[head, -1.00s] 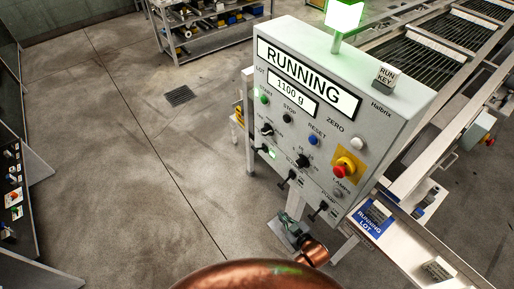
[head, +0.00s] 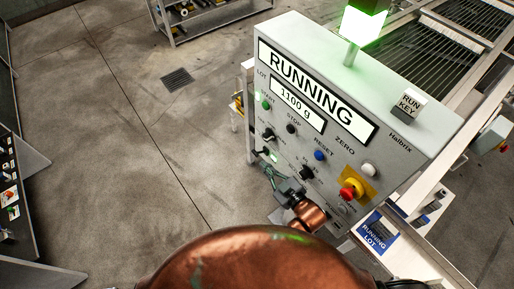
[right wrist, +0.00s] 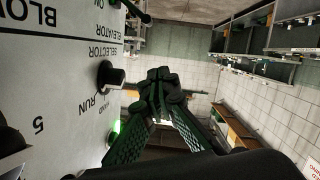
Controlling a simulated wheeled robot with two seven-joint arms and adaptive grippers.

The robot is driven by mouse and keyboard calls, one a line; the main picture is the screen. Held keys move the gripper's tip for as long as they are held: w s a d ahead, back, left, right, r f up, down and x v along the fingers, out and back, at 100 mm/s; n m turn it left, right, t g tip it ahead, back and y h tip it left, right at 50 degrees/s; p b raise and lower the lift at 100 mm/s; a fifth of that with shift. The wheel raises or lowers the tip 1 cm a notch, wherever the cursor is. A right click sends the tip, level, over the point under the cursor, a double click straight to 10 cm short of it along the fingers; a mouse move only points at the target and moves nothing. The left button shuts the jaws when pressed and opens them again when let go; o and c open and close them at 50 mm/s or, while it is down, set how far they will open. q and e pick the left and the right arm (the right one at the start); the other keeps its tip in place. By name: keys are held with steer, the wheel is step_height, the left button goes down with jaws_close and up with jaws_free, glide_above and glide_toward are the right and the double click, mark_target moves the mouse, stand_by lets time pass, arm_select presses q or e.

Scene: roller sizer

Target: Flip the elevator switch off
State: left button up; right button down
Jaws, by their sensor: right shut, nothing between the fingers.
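The grey control panel (head: 340,120) reads RUNNING and 1100 g. The elevator switch (head: 262,151) is a small black lever at its lower left. In the right wrist view, with its lettering upside down, the black lever (right wrist: 136,13) sticks out beside ELEVATOR and ON. My right gripper (head: 272,175) is just below and beside the switch in the head view, in front of the panel's lower edge. In the wrist view its green fingers (right wrist: 165,88) meet at the tips, shut and empty, apart from the panel face. My left gripper is not in view.
The black selector knob (right wrist: 110,77) juts from the panel close to the fingers. A red emergency stop (head: 349,190) on yellow is at the right. A RUN KEY block (head: 409,104) sits on top. A blue RUNNING LOT tray (head: 376,236) is lower right.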

glide_above(257, 156)
steer(key=s+a, duration=0.1)
steer(key=s, duration=0.1)
step_height(257, 156, down, 2)
steer(key=shift+w+d+f, duration=0.1)
steer(key=shift+w+f, duration=0.1)
steer(key=shift+f, duration=0.4)
steer(key=shift+w+f, duration=0.15)
steer(key=shift+f, duration=0.4)
steer(key=shift+w+d+f, duration=0.15)
steer(key=shift+d+f, duration=0.15)
steer(key=shift+f, duration=0.5)
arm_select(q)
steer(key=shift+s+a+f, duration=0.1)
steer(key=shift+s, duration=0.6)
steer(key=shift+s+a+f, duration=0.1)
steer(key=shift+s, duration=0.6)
arm_select(e)
steer(key=shift+f, duration=0.1)
